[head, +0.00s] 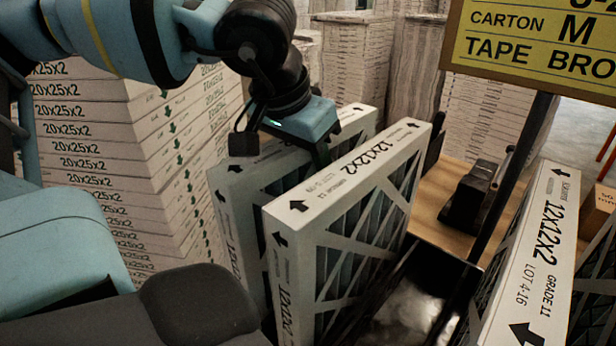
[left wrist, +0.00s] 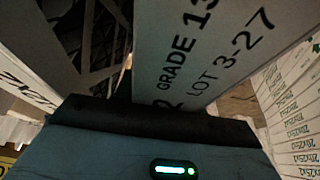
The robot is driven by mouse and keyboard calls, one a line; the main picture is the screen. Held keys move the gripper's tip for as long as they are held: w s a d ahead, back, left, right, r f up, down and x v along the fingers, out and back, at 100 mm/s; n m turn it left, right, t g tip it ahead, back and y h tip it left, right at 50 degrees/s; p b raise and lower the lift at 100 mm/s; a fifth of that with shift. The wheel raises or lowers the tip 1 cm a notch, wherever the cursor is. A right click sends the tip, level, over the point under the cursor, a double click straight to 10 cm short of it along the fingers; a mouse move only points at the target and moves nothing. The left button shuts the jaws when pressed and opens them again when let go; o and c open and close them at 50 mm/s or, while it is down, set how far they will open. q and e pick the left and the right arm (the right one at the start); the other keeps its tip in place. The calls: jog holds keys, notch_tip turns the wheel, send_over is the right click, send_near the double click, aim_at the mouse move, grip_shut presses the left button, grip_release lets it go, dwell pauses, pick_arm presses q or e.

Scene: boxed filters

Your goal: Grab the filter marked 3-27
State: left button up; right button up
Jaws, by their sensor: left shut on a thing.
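The filter marked LOT 3-27 (left wrist: 205,50), also marked GRADE 13, fills the middle of the left wrist view. In the head view it is the white-framed filter (head: 228,200) behind and left of another 12x12x2 filter (head: 345,170). My left gripper (head: 308,142) is at its top edge and is shut on it. One dark finger goes down between the two filters; the other is hidden. Both filters stand upright. The nearer filter's small lot print is too unclear to read. My right gripper is not in view.
A tall stack of 20x25x2 boxes (head: 160,150) stands close on the left. A 12x12x2 filter marked LOT 4-16 (head: 545,255) stands at the right. A yellow sign (head: 540,40) on a dark post and a black object (head: 470,198) on a wooden surface are behind.

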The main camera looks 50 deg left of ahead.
pick_arm(q)
notch_tip(320, 180, up, 10)
jog(key=shift+r+p, duration=0.25)
jog(key=shift+p, duration=0.05)
dwell(0.4)
jog(key=shift+s, duration=0.1)
